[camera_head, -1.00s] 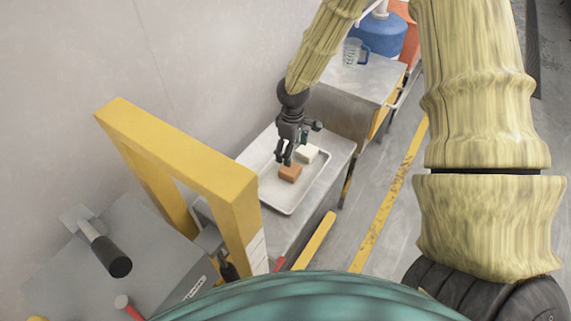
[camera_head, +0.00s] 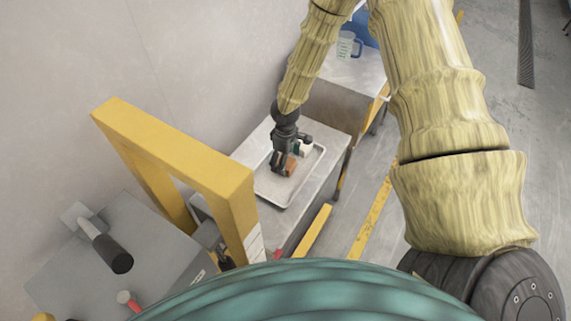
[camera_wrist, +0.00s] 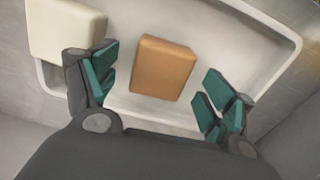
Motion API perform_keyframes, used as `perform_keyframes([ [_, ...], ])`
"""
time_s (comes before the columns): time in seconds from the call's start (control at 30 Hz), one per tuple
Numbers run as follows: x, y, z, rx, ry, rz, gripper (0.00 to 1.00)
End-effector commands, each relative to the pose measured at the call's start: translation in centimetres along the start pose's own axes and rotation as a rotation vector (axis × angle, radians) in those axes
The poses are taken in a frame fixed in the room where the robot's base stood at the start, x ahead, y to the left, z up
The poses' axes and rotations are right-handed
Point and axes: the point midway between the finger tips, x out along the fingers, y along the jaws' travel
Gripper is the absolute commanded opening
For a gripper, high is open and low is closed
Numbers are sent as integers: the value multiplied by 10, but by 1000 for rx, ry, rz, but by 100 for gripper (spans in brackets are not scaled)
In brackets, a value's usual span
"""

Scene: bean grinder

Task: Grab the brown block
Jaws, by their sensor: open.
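The brown block (camera_wrist: 163,68) lies on a pale tray (camera_wrist: 278,68) in the wrist view. My gripper (camera_wrist: 160,92) is open, with one green-padded finger to the left of the block and the other to its right. Gaps show between the block and both fingers. In the head view, my gripper (camera_head: 284,168) is low over the tray (camera_head: 268,195), and the brown block (camera_head: 290,168) is partly hidden by it. A white block (camera_wrist: 65,30) lies on the tray, close to the left finger; it also shows in the head view (camera_head: 305,149).
The tray rests on a grey table (camera_head: 335,142). A yellow frame (camera_head: 165,140) stands in the left foreground. A clear measuring cup (camera_head: 346,46) stands on a farther table. A grey wall runs behind the tables.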

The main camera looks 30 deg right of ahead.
Motion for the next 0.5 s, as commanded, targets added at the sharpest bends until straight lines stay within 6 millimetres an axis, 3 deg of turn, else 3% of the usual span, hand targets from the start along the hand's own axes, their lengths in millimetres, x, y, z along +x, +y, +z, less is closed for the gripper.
perform_keyframes([
  [0.2,17,0,0,0,0,0,83],
  [0.5,20,0,0,0,1,0,83],
])
